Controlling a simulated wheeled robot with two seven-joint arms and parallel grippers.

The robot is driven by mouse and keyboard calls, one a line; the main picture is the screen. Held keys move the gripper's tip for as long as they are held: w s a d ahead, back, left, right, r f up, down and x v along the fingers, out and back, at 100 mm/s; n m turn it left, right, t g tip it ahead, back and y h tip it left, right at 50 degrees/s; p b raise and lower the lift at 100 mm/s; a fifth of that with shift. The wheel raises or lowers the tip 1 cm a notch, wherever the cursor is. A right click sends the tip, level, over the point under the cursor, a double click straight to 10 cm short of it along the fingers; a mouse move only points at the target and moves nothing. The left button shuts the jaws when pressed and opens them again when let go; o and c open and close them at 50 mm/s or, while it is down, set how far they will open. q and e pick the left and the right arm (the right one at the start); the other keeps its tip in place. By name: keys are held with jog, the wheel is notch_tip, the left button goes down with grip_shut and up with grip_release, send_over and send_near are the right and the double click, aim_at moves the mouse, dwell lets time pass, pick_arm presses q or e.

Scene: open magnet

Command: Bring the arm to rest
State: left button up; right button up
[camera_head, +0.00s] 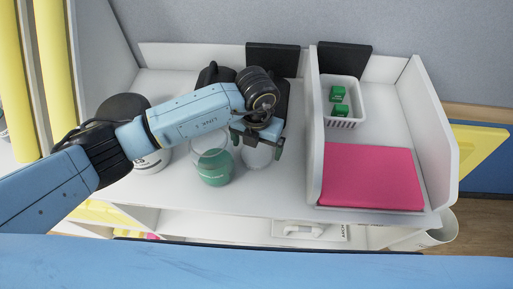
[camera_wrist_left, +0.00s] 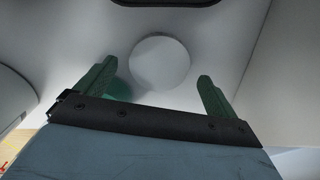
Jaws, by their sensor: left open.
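My left arm (camera_head: 195,112) reaches in from the left over the white desk (camera_head: 285,185). My left gripper (camera_head: 257,142) is open, pointing down near the middle of the desk. Its two green fingers show spread apart in the left wrist view (camera_wrist_left: 155,75). A pale, clear-looking round thing (camera_head: 258,157) stands just under the gripper. A pale disc (camera_wrist_left: 160,62) shows between and beyond the fingers in the wrist view; I cannot tell whether they touch it. My right gripper is not in view.
A green-bottomed clear jar (camera_head: 214,172) stands left of the gripper, with a white-and-black round object (camera_head: 152,162) farther left. Right of a divider are a pink pad (camera_head: 370,177) and a white basket (camera_head: 341,117) holding green boxes (camera_head: 340,110). The desk front near the divider is clear.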

pick_arm(q)
notch_tip(320, 180, up, 10)
jog(key=b, duration=0.1)
